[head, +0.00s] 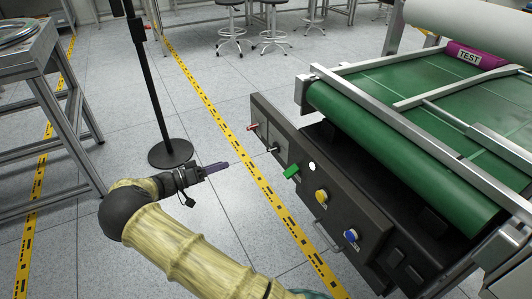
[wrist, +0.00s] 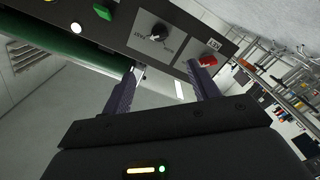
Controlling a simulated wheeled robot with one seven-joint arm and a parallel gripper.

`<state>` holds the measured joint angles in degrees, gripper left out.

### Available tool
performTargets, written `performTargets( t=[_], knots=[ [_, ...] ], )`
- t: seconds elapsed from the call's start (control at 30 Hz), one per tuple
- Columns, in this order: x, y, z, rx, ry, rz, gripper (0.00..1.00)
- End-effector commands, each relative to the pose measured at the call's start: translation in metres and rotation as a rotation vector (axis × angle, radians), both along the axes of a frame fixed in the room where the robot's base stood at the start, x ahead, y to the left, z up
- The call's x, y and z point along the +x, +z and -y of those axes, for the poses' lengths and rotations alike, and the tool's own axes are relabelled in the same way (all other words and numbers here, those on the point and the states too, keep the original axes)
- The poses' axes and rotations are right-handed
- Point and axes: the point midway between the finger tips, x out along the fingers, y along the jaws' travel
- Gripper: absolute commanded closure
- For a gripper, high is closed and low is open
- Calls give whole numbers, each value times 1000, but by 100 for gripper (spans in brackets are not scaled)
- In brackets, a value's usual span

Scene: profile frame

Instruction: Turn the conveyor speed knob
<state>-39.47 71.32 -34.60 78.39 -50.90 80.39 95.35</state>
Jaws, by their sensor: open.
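The conveyor speed knob looks to be the small dark knob (wrist: 158,33) on a grey labelled plate, at the top of the wrist view. In the head view the knob (head: 272,149) sits on the dark control panel (head: 335,222) between a red control and a green one. My gripper (wrist: 163,67) is open and empty. Its two fingers point toward the panel, with the knob ahead of the gap between them and apart from both. In the head view my gripper (head: 226,165) is left of the panel, not touching it.
A red control (wrist: 208,60) is just beyond the right fingertip. A green switch (head: 291,171), yellow button (head: 321,196) and blue button (head: 350,235) line the panel. The green conveyor belt (head: 400,150) is behind it. A black post base (head: 170,153) stands behind my gripper.

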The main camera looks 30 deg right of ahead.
Motion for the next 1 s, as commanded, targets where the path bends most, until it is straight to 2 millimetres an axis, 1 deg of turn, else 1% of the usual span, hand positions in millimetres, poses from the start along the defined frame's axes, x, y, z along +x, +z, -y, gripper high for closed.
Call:
performTargets(
  t=[0.17, 0.27, 0.47, 1.0],
  knots=[
    [0, -1, 5, 1, -2, -1, 40],
    [0, -1, 14, 1, -2, -1, 40],
    [1, -2, 46, 2, -5, -2, 40],
    [4, -2, 141, 3, -4, -1, 40]
  ],
)
